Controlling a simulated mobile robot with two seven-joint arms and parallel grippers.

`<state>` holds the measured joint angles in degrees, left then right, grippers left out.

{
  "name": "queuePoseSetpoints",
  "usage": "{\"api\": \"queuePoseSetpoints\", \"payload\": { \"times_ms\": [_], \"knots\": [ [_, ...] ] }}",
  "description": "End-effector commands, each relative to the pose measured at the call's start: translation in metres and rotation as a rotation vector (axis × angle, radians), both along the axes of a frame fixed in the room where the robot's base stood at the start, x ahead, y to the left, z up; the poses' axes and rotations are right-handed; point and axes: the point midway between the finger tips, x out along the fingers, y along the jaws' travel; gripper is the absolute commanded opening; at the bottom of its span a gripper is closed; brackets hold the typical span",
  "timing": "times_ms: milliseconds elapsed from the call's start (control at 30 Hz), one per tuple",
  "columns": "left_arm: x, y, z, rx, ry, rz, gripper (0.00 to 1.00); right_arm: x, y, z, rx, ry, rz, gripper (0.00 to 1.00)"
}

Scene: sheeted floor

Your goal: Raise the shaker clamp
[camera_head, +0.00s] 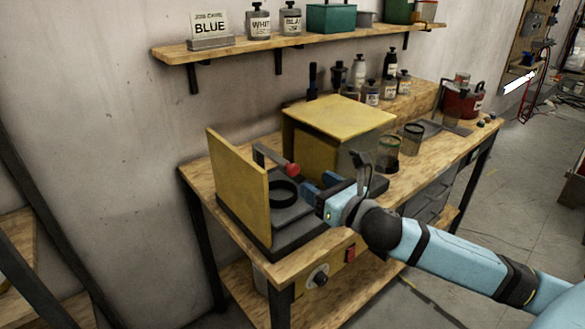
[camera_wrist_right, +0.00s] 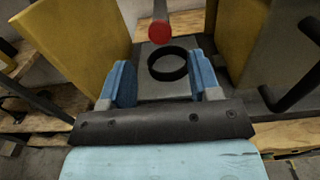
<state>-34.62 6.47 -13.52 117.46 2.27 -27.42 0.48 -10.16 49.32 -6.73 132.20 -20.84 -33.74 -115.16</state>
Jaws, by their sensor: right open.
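The shaker clamp is a grey bar (camera_head: 270,157) ending in a red knob (camera_head: 292,170), above the dark shaker base (camera_head: 235,213) between its yellow panels. In the right wrist view the red knob (camera_wrist_right: 159,32) is straight ahead, just beyond a black ring (camera_wrist_right: 150,66). My right gripper (camera_head: 320,187) is over the front of the base, to the right of the knob. My left gripper is not in view.
An upright yellow panel (camera_head: 238,190) stands left of the clamp and a yellow box (camera_head: 340,116) behind it. Jars (camera_head: 388,153) and a red pot (camera_head: 462,103) stand further right on the wooden bench (camera_head: 420,170). A shelf (camera_head: 235,47) with bottles runs above.

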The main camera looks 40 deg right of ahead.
Motion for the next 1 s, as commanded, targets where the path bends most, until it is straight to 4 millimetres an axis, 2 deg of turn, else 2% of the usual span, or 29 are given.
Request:
{"api": "queuePoseSetpoints", "payload": {
  "times_ms": [300,500,667,933,1000],
  "knots": [
    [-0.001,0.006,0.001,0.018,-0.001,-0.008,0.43,0.055,0.004,0.001,0.003,-0.002,-0.001,0.57],
    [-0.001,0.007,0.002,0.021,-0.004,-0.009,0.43,0.080,0.007,0.001,0.002,-0.001,0.000,0.57],
    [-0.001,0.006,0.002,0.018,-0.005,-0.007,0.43,0.088,0.007,0.000,0.001,0.000,0.001,0.57],
    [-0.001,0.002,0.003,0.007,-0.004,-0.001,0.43,0.088,0.007,0.000,0.000,0.000,0.001,0.57],
    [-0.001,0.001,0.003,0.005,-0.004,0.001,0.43,0.088,0.007,0.000,0.000,0.001,0.001,0.41]
  ]
}}
